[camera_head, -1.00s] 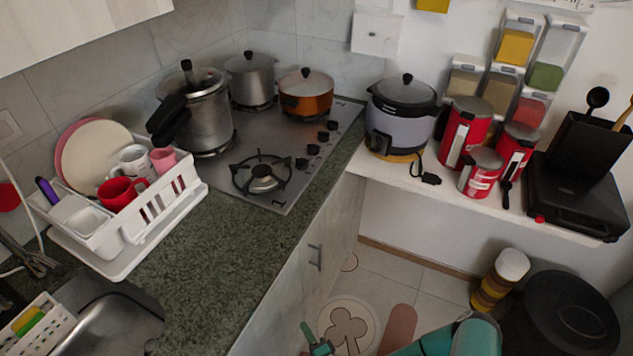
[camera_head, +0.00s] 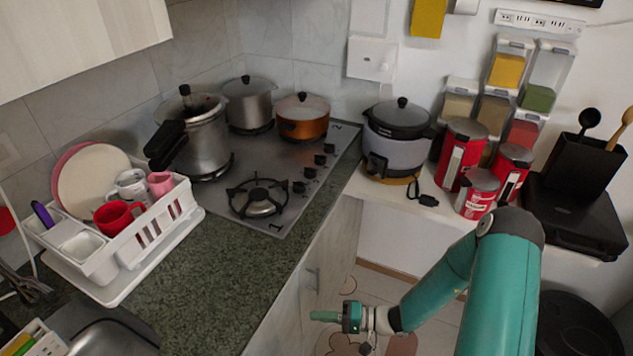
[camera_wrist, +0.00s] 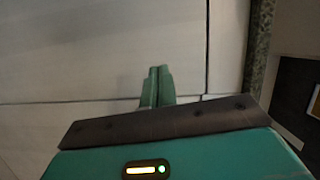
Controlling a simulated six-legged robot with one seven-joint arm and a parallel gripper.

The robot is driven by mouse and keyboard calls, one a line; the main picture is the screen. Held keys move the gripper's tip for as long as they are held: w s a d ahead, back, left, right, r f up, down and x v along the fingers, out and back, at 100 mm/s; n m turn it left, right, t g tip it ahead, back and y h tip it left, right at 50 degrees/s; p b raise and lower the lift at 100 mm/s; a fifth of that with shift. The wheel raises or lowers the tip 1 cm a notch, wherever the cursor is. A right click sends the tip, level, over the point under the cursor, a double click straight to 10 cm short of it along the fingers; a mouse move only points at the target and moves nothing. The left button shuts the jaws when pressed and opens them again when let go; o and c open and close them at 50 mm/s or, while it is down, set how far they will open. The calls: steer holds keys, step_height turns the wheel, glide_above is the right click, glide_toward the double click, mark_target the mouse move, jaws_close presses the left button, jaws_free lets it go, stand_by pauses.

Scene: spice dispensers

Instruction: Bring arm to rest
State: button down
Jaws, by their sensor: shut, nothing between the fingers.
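My gripper (camera_head: 324,316) is at the bottom middle of the head view, low in front of the counter's cabinet front (camera_head: 312,262). It points left toward the cabinet and lies below the countertop. In the wrist view, my gripper's two green fingers (camera_wrist: 158,72) lie side by side, closed together with nothing between them. Pale panels with dark seams (camera_wrist: 120,55) fill most of the wrist view. The spice dispensers (camera_head: 510,85) hang on the wall at the upper right, well away from my gripper, with yellow, green and red contents.
The dark green countertop (camera_head: 205,270) holds a dish rack (camera_head: 135,255), a gas hob (camera_head: 275,205) and pots. A white shelf (camera_head: 400,190) carries a rice cooker (camera_head: 395,150), red canisters (camera_head: 465,150) and a black appliance (camera_head: 575,210). A black bin (camera_head: 575,325) stands lower right.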

steer(key=s+d+r+t+h, duration=0.1)
steer(key=s+d+r+h, duration=0.3)
steer(key=r, duration=0.8)
steer(key=s+d+r+t+h, duration=0.1)
steer(key=s+d+r+h, duration=0.4)
steer(key=r, duration=0.8)
steer(key=s+d+r+t+h, duration=0.1)
steer(key=s+d+r+h, duration=0.3)
steer(key=r+h, duration=0.4)
step_height(320, 180, up, 5)
steer(key=shift+s+d+f+t, duration=0.2)
steer(key=shift+d+t, duration=0.2)
steer(key=shift+d, duration=0.3)
